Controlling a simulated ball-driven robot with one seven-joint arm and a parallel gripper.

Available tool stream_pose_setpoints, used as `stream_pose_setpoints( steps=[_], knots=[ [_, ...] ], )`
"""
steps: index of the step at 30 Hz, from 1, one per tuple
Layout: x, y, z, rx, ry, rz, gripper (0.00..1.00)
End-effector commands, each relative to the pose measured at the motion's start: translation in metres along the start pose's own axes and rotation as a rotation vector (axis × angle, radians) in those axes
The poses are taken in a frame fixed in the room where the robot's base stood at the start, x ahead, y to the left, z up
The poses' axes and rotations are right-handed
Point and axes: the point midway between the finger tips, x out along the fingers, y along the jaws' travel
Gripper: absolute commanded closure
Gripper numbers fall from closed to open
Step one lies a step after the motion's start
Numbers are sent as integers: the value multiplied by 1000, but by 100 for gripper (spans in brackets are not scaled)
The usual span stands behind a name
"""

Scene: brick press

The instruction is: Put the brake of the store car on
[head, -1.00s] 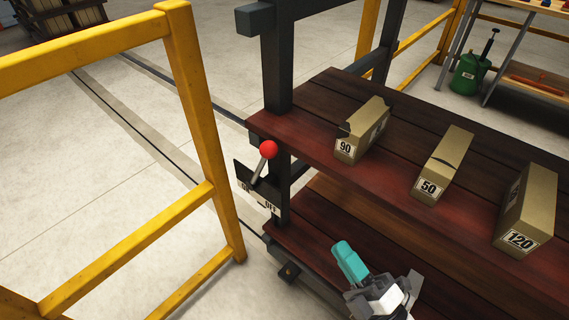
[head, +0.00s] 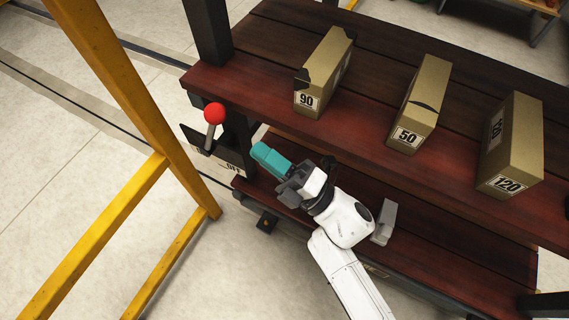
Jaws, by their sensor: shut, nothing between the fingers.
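The store car (head: 262,62) is a dark frame with red-brown plank shelves. Its brake lever (head: 210,137) has a red ball knob (head: 214,113) and stands at the car's left corner post, nearly upright and leaning slightly right at the top. A dark plate (head: 231,168) behind the lever carries labels; "OFF" reads at its right end, and the left label is mostly hidden by the lever. My gripper (head: 262,154), with teal fingers, is shut and empty. It is to the right of the lever and lower than the knob, apart from both in the picture.
Cardboard boxes marked 90 (head: 322,75), 50 (head: 418,105) and 120 (head: 513,145) stand on the upper shelf. A yellow railing (head: 135,95) stands left of the lever. A grey block-like thing (head: 384,222) shows by the lower shelf.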

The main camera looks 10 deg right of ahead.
Motion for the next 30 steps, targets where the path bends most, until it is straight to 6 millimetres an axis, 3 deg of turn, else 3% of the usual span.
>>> stream_pose_setpoints(
  steps=[6,12,30],
  knots=[
    [41,1,0,0,2,3,100],
    [62,0,0,0,1,1,100],
    [69,2,0,-1,-1,-8,100]
  ],
)
